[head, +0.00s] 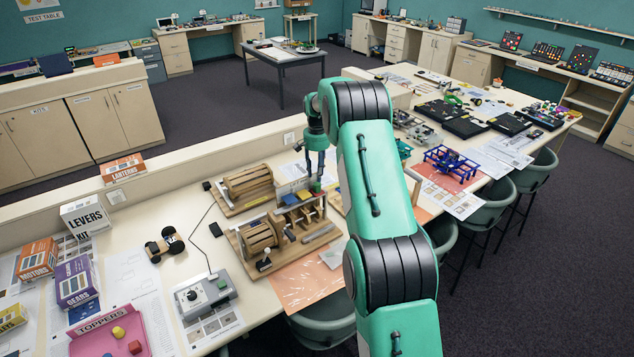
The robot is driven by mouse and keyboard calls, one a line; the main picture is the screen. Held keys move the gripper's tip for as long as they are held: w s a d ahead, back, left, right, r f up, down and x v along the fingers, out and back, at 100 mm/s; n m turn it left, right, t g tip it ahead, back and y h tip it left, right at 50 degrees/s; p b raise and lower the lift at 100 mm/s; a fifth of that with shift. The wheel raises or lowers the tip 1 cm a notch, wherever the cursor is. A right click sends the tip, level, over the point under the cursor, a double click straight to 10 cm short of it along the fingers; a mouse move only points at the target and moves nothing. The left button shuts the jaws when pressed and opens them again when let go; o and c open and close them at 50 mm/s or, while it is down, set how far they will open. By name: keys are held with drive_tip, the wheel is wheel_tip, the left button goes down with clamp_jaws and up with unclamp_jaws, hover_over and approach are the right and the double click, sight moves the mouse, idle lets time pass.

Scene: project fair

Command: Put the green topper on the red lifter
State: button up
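My gripper (315,177) points down over the right end of a wooden crank machine on the long table. A small green piece, seemingly the green topper (315,187), shows right at the fingertips. Whether the fingers hold it or it rests on the machine is too small to tell. The machine's row of lifters (304,212) stands below, with small coloured patches along its top. My arm covers the area right of the machine.
The pink toppers tray (84,345) at lower left holds a yellow and a red piece. A grey control box (205,296), a small wheeled cart (165,245) and kit boxes (85,215) stand left of the machine. A blue frame model (450,163) stands right of my arm.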

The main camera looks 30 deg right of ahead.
sight(317, 183)
drive_tip(key=shift+r+b, duration=0.3)
drive_tip(key=shift+r, duration=2.55)
